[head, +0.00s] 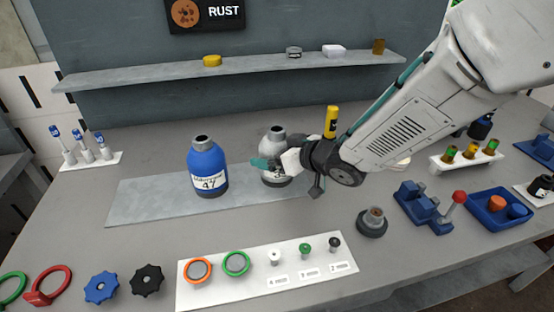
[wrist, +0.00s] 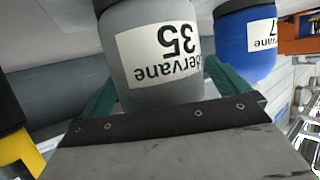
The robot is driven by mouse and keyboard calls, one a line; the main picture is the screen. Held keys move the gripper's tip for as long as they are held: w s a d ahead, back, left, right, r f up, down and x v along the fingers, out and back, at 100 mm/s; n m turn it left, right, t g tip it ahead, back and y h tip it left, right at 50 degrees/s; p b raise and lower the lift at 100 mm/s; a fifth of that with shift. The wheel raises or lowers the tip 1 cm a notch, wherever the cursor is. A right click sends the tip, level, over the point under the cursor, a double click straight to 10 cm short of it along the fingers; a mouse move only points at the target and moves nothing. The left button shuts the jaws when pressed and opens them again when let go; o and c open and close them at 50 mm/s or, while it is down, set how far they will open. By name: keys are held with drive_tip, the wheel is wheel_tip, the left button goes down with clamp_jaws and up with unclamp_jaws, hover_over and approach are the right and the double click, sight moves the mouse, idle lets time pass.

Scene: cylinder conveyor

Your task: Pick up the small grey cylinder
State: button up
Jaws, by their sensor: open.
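The small grey cylinder (head: 271,137) stands upright on the grey mat (head: 140,200), with a dark base and a white label. Its lower front is partly hidden behind my gripper (head: 268,164) in the head view. In the wrist view the grey cylinder (wrist: 150,88) appears upside down, with "35" on its label. The teal fingers of my gripper (wrist: 165,78) lie on either side of it, open. I cannot tell whether either finger touches it.
A larger blue cylinder (head: 207,168) stands just left of the grey one, and also shows in the wrist view (wrist: 245,60). A white panel (head: 225,290) with rings and knobs lies in front. A shelf (head: 150,76) runs behind. The mat's left part is clear.

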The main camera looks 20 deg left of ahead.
drive_tip(key=c, duration=1.5)
drive_tip(key=shift+r, duration=0.1)
drive_tip(key=shift+c, duration=0.7)
drive_tip(key=shift+r, duration=0.1)
